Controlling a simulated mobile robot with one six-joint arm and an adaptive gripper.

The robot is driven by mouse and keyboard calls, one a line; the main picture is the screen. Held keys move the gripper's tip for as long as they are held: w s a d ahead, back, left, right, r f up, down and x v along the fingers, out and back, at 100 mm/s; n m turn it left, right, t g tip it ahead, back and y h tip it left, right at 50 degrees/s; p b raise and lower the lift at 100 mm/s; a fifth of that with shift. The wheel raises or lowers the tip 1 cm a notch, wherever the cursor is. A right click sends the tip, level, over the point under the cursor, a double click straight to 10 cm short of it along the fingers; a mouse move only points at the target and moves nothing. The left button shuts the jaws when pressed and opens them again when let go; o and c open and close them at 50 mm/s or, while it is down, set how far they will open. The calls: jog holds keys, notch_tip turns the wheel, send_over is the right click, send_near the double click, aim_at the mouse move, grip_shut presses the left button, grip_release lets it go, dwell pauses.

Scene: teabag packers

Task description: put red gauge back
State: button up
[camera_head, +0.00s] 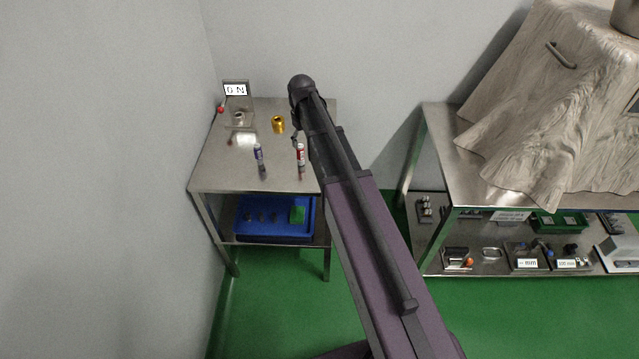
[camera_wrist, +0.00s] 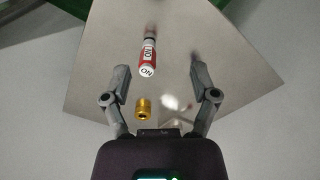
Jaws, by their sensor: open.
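The red gauge (camera_head: 300,155) is a small red and white cylinder that appears to stand upright on the steel table, near its right side. In the wrist view the red gauge (camera_wrist: 149,55) shows dark lettering on its side and white end. My gripper (camera_wrist: 159,67) is open and empty. In that picture the gauge lies between the fingers, closer to the left one, with no visible contact; the depth gap is unclear. In the head view my arm mostly hides the gripper.
A blue gauge (camera_head: 258,153) stands left of the red one. A blue tray (camera_head: 250,222) is on the lower shelf. Another table (camera_head: 440,135) is at right.

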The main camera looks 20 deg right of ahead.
jog(key=s+m, duration=0.4)
jog(key=s, duration=1.8)
jog(key=shift+a, duration=0.2)
